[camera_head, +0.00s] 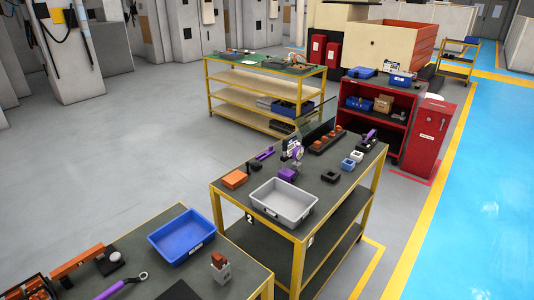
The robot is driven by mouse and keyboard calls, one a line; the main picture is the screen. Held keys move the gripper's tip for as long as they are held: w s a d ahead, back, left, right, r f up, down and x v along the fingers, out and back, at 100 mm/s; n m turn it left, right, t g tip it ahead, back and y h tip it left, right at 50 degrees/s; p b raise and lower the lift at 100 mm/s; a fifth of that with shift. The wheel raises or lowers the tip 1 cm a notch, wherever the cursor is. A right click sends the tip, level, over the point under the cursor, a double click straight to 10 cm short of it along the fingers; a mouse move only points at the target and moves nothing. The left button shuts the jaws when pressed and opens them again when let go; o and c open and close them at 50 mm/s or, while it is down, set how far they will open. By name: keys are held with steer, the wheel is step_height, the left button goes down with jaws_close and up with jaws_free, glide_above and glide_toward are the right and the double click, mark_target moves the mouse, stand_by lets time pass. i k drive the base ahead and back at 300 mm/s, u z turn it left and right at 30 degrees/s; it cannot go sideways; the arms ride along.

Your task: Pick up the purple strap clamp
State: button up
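Several purple things are in view, and I cannot tell for sure which is the strap clamp. A long purple tool with a ring-shaped end (120,287) lies on the near left table. On the middle table there are a flat purple piece (265,154), a purple block (288,174) behind the grey bin, a purple and white upright device (297,153), and a purple and black piece (369,136) near the far right edge. All are small in the picture. My gripper is not in view.
The near table (234,264) holds a blue bin (182,236), an orange block piece (78,262) and a small grey holder (221,271). The middle table holds a grey bin (284,202) and an orange box (234,179). Open floor (100,170) lies at left.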

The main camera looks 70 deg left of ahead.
mark_target(270, 151)
steer(key=z, duration=0.1)
steer(key=i, duration=2.8)
steer(key=u, duration=2.2)
